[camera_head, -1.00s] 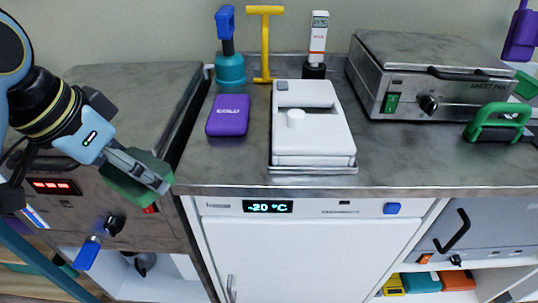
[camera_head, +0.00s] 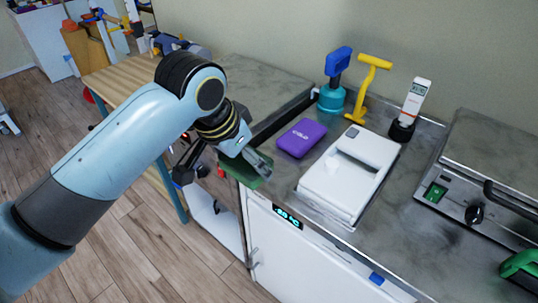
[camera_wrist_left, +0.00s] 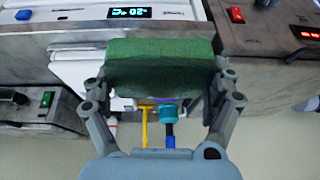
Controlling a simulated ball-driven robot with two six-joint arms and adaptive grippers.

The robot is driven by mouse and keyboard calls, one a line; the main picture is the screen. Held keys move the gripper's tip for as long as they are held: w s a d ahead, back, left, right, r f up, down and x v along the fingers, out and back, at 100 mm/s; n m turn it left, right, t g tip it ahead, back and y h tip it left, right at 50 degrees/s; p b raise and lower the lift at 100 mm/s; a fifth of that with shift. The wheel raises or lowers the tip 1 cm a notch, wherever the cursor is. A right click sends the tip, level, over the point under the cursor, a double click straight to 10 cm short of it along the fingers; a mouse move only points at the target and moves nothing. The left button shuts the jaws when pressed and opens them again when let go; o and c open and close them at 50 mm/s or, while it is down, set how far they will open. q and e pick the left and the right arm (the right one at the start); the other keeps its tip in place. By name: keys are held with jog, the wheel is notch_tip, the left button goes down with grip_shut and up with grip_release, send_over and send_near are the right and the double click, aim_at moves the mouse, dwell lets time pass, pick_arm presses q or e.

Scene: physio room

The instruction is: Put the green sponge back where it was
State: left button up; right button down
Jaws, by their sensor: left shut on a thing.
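The green sponge (camera_head: 246,172) is a dark green block held between the fingers of my left gripper (camera_head: 258,160). In the head view it is in the air beside the front left edge of the counter, partly hidden by the gripper. In the left wrist view the sponge (camera_wrist_left: 160,66) spans the gap between both fingers of the left gripper (camera_wrist_left: 160,85). The wrist view looks upside down, with the counter front behind the sponge. My right gripper does not show in either view.
A purple COLD pack (camera_head: 302,138) and a white device (camera_head: 350,170) lie on the steel counter (camera_head: 400,215). A blue-and-teal tool (camera_head: 333,85), a yellow T-handle (camera_head: 366,88) and a white meter (camera_head: 412,105) stand behind. A wooden table (camera_head: 120,85) is at left.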

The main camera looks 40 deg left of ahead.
pick_arm(q)
jog(key=w+f, duration=0.2)
jog(key=w, duration=0.1)
jog(key=w+a+f, duration=0.1)
jog(key=w+f, duration=0.1)
jog(key=w, duration=0.2)
jog(key=w+a+f, duration=0.1)
jog(key=w+f, duration=0.1)
jog(key=w, duration=0.1)
jog(key=shift+w+f, duration=0.3)
jog(key=shift+w, duration=0.1)
jog(key=shift+f, duration=2)
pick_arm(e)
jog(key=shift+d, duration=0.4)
pick_arm(q)
jog(key=shift+f, duration=0.15)
jog(key=o, duration=0.8)
jog(key=shift+c, duration=0.2)
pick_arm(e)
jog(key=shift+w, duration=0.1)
